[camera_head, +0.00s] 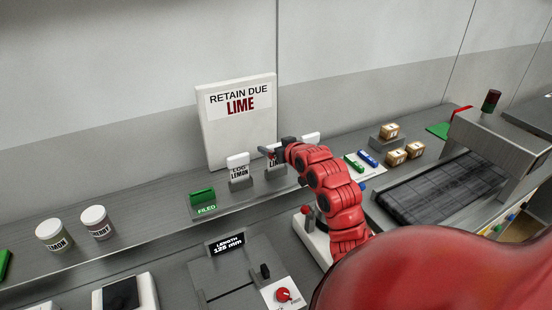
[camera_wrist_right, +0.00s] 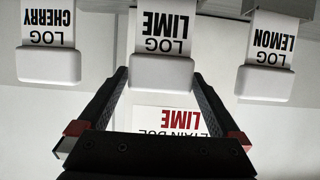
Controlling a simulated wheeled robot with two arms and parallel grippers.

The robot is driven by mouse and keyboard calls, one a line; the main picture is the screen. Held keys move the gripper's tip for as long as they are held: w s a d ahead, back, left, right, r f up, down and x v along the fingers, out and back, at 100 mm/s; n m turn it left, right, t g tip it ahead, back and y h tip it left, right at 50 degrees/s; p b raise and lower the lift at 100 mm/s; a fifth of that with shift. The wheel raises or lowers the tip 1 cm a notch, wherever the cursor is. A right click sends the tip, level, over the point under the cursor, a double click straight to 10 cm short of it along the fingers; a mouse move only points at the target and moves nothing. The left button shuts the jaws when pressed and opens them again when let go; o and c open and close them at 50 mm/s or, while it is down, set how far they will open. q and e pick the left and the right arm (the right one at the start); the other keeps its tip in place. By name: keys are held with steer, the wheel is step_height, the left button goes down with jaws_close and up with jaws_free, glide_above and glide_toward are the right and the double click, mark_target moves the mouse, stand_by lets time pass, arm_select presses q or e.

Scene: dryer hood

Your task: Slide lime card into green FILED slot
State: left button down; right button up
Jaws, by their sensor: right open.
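The green FILED slot (camera_head: 203,199) is on the shelf to the left and looks empty. My left gripper is not in view.
A lemon card (camera_head: 238,163) stands left of the lime card, and the cherry card (camera_wrist_right: 47,25) on its other side. A RETAIN DUE LIME sign (camera_head: 240,125) stands behind. Two jars (camera_head: 97,222) are left of the slot. A conveyor (camera_head: 440,188) is at right.

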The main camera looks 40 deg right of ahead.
steer(key=shift+c, duration=0.7)
steer(key=c, duration=0.9)
steer(key=shift+c, duration=0.2)
steer(key=shift+r, duration=0.6)
step_height(320, 180, up, 3)
steer(key=shift+f+p, duration=0.1)
steer(key=shift+p, duration=0.4)
steer(key=s+a+r+p, duration=0.1)
steer(key=s+a+p, duration=0.8)
steer(key=s+p, duration=0.4)
steer(key=shift+s, duration=0.2)
steer(key=shift+w+d, duration=0.1)
